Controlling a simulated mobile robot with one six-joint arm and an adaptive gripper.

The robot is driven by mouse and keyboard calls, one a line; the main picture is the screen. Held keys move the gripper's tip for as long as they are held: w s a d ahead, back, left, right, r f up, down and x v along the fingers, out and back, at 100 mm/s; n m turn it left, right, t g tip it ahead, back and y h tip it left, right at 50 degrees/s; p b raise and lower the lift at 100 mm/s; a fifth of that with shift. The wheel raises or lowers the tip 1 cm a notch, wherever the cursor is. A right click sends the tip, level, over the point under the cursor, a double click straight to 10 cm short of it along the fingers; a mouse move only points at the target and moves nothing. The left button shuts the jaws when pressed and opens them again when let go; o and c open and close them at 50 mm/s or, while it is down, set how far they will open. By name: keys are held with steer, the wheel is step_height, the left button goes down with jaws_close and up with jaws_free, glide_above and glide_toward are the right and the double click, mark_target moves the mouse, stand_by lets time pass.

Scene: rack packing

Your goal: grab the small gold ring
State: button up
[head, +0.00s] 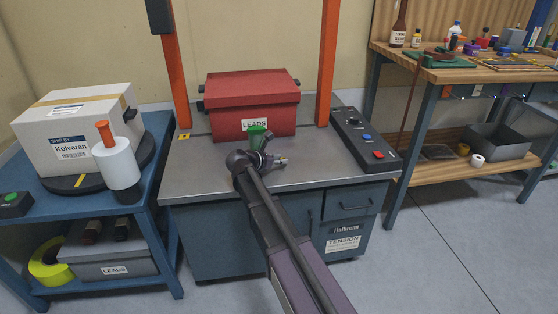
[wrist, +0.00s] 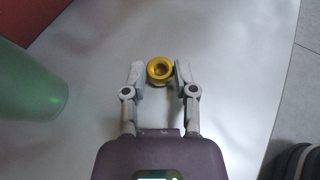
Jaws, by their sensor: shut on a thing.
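The small gold ring (wrist: 159,70) is between the two fingertips of my gripper (wrist: 160,76) in the wrist view. In the head view my gripper (head: 278,160) is low over the front part of the grey bench top, just right of a green cup-like thing (head: 257,137). The ring is too small to make out clearly there. I cannot tell whether the ring touches the bench top.
A red case labelled LEADS (head: 252,103) stands behind my gripper on the bench (head: 205,177). A black control box with buttons (head: 365,138) lies to the right. Orange posts (head: 327,65) rise on both sides. A blue cart with a white carton (head: 75,130) stands at left.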

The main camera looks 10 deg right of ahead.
steer(key=shift+r+p, duration=1.4)
steer(key=shift+r, duration=0.15)
steer(key=s+r+p, duration=0.1)
steer(key=s, duration=1.5)
steer(key=shift+r, duration=0.15)
steer(key=shift+d+r, duration=0.1)
steer(key=shift+r, duration=0.05)
